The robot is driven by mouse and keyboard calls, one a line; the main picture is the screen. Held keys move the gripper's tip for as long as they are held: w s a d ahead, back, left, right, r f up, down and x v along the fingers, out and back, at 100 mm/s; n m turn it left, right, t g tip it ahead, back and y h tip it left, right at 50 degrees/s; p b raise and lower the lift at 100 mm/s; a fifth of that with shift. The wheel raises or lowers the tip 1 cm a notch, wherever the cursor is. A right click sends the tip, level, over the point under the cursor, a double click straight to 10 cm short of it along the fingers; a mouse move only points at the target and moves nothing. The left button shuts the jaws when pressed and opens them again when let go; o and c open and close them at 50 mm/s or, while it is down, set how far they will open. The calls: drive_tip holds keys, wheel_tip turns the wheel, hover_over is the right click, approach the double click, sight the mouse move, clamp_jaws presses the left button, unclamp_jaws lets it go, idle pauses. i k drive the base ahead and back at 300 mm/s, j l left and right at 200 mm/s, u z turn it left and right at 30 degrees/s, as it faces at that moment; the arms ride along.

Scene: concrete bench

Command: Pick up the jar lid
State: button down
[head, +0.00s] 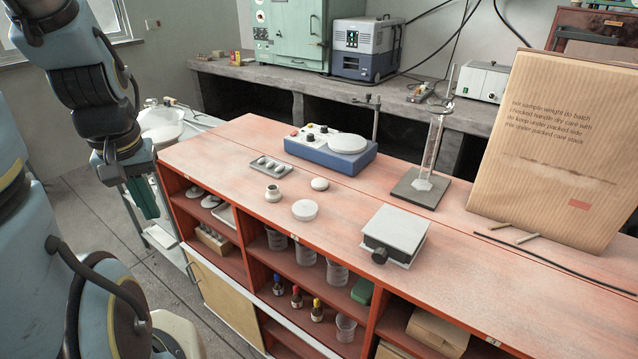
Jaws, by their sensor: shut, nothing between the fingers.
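Two plain white round pieces lie on the red bench top (450,245), left of its middle. One is a wider, short disc (305,210) near the front edge; the other is a smaller, low rounded disc (319,184) just behind it. Either could be the jar lid; I cannot tell which. A small pale open-necked jar (272,194) stands to their left, apart from both. My gripper (146,212) hangs at the left, beyond the bench's left end, well away from the discs. It points down with its dark green fingers shut and empty.
A metal tray with small pieces (270,166) and a blue stirrer with a white plate (335,151) sit behind the discs. A grey box with a knob (395,236) stands to their right. A tall glass cylinder (433,140) and cardboard sheet (555,140) stand farther right.

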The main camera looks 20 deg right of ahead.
sight(320, 185)
drive_tip(key=i+j, duration=0.15)
drive_tip(key=i, duration=0.25)
drive_tip(key=i+j+z, duration=0.1)
drive_tip(key=i, duration=0.35)
